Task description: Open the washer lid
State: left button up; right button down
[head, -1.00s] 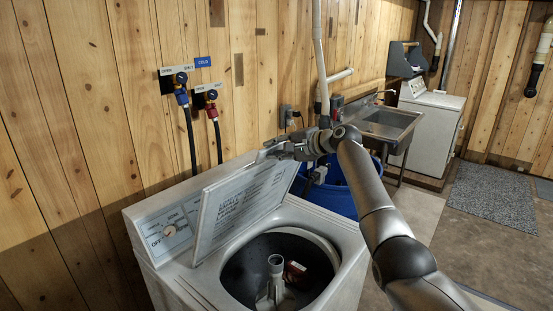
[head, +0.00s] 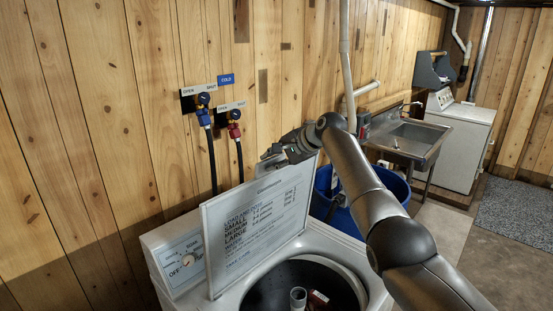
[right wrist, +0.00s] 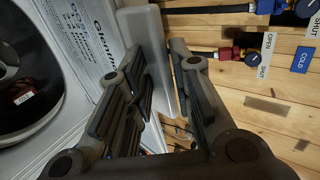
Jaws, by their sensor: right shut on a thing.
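The washer (head: 346,250) is a white top-loader with a dark open tub (head: 270,288). Its lid (head: 250,225), with printed load labels on the inner face, stands raised and close to upright in front of the control panel (head: 182,262). My right gripper (head: 272,158) is at the lid's top edge, shut on it. In the right wrist view the lid's pale edge (right wrist: 145,40) lies between the two dark fingers (right wrist: 160,95). My left gripper is not in view.
Blue and red water valves (head: 205,112) with black hoses are on the plank wall behind the washer. A blue bin (head: 385,180), a metal sink (head: 415,140) and a white dryer (head: 465,145) stand to the right. Floor is clear at far right.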

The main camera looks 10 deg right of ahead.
jog(key=c, duration=1.5)
grip_release()
jog(key=shift+a+f, duration=0.15)
jog(key=shift+f, duration=0.45)
jog(key=shift+w+r, duration=0.1)
jog(key=shift+w, duration=0.1)
jog(key=shift+s+d+r, duration=0.25)
jog(key=shift+s+r, duration=0.05)
jog(key=shift+r, duration=0.1)
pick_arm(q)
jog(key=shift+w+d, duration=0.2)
pick_arm(e)
jog(key=v, duration=1)
jog(key=shift+s+d+r, duration=0.1)
jog(key=shift+s+r, duration=0.1)
jog(key=shift+s, duration=0.05)
